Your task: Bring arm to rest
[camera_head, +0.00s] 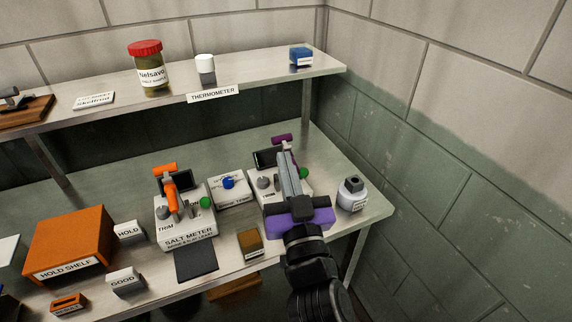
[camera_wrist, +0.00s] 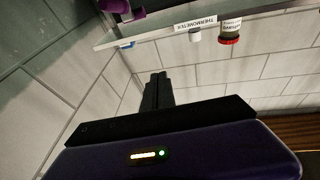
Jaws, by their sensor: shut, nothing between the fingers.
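My gripper (camera_head: 286,160) is in front of the right meter on the lower shelf in the head view, hiding part of it. Its purple body and dark fingers also show in the wrist view (camera_wrist: 157,80). The fingers are shut together with nothing between them. My black arm comes up from the bottom of the head view. In the wrist view the fingers point toward the pale block wall, and the upper shelf appears upside down.
The salt meter (camera_head: 187,232) with an orange probe stands left of my gripper. A grey bottle (camera_head: 351,195) stands close on its right. The upper shelf (camera_head: 270,86) holds a red-lidded jar (camera_head: 149,70). An orange hold shelf box (camera_head: 72,240) stands left. A block wall rises at right.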

